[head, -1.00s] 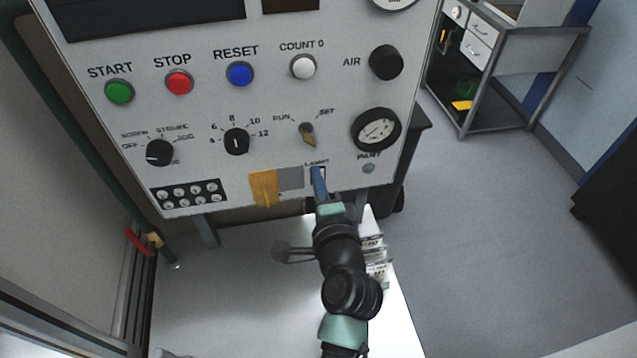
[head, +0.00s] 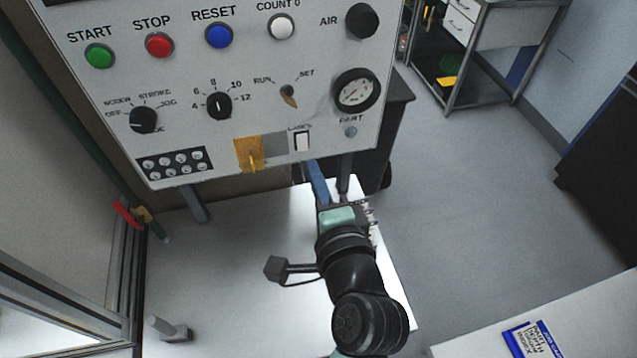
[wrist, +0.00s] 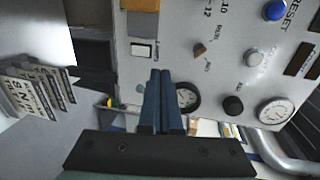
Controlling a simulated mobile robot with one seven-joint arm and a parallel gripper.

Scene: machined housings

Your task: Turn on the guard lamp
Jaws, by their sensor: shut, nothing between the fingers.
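The lamp switch (head: 302,141) is a white rocker in a dark frame, low on the grey control panel (head: 190,70) under a small LAMP label. It also shows in the wrist view (wrist: 142,50), left of my fingertips. I cannot tell its on or off position from its look. My gripper (head: 311,165) has blue fingers pressed together with nothing between them. It is below the switch and apart from it in the head view. The shut fingers also show in the wrist view (wrist: 161,72). No lit lamp is clearly visible.
An orange tag (head: 249,154) and a grey plate (head: 275,146) sit left of the switch. The mode lever (head: 289,97) and a gauge (head: 355,91) are above it. Open floor is at right.

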